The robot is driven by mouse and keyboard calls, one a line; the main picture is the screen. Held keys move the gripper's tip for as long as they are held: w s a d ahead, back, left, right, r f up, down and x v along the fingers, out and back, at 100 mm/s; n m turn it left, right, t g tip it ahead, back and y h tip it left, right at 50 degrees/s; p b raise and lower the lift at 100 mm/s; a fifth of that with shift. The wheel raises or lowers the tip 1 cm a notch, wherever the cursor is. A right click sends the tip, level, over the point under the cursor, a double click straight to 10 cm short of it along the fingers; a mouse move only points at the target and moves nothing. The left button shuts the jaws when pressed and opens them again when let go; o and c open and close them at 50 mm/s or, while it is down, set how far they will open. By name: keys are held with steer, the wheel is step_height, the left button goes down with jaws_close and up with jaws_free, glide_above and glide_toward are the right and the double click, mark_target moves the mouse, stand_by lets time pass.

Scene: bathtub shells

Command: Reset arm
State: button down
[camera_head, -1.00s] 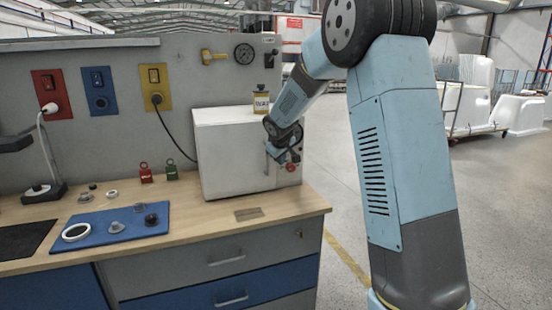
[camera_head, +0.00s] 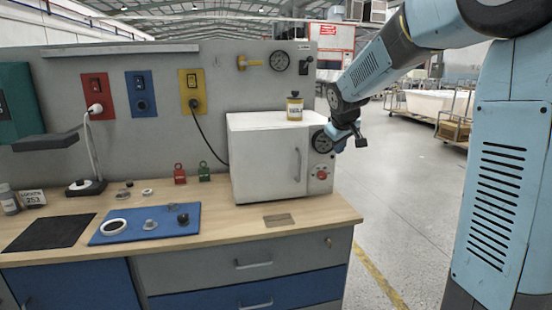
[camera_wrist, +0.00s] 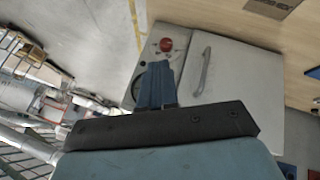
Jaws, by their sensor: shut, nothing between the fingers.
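My gripper (camera_head: 346,136) is off the right front corner of the white box-shaped cabinet (camera_head: 264,165), level with its upper part. In the wrist view its blue fingers (camera_wrist: 155,85) are together with nothing between them. Behind them are the cabinet door (camera_wrist: 235,85) with its handle, and a red button (camera_wrist: 166,44). In the head view the cabinet's door is closed, and the gripper stands apart from the handle (camera_head: 297,164).
The workbench (camera_head: 230,220) holds a blue mat (camera_head: 120,232) with small parts, a dark mat, a lamp, and red and green padlock-shaped items. A yellow-labelled bottle (camera_head: 294,107) stands on the cabinet. Open floor lies right of the bench.

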steer(key=s+m+g+y, duration=0.1)
steer(key=s+m, duration=0.4)
steer(key=s, duration=3.1)
steer(key=shift+s+f+m+y, duration=0.2)
steer(key=shift+s+m+y, duration=0.05)
steer(key=shift+m+y, duration=0.05)
steer(key=c, duration=1.8)
jaws_free()
steer(key=shift+d, duration=0.1)
